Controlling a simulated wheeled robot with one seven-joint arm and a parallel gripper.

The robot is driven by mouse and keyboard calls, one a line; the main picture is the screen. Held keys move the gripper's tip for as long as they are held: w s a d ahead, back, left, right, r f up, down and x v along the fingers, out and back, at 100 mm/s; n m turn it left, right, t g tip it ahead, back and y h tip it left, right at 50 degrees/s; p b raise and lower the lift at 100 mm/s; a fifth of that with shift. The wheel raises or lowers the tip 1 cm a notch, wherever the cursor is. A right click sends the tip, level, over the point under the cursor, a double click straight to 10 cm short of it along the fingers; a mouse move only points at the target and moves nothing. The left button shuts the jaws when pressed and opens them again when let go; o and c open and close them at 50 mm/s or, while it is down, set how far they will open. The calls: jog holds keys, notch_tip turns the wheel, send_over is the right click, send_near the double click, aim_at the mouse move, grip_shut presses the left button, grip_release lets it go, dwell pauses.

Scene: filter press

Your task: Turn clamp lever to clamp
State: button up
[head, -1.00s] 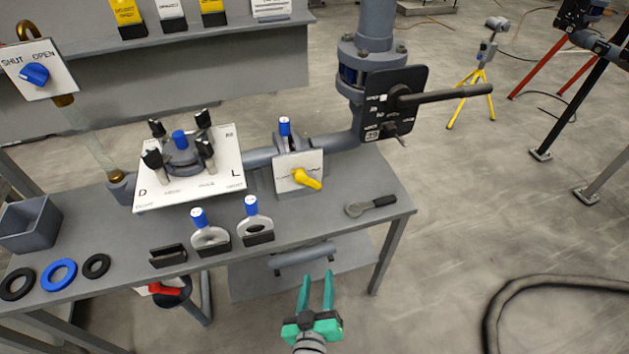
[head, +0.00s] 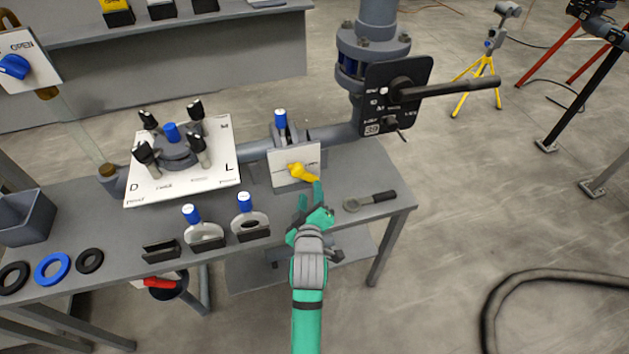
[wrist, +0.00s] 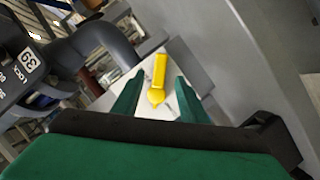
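The yellow clamp lever (head: 303,172) sits on a white plate (head: 283,166) on the front of the clamp block, pointing right and slightly down in the head view. My gripper (head: 311,196) is just in front of and below the lever. In the wrist view the yellow lever (wrist: 158,78) lies between and beyond the two green fingers (wrist: 158,97), which are spread apart. The gripper is open and does not appear to touch the lever. The lettering on the plate is too small to read.
A wrench (head: 370,200) lies on the bench right of my gripper. A blue-topped holder (head: 246,214) stands to its left. The black panel with a long handle (head: 445,88) rises behind on the right. A white plate with several black knobs (head: 215,180) is further left.

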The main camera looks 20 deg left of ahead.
aim_at(311, 180)
jog(key=x, duration=0.5)
jog(key=shift+w+a, duration=0.2)
jog(key=shift+x, duration=0.75)
jog(key=shift+w+d, duration=0.15)
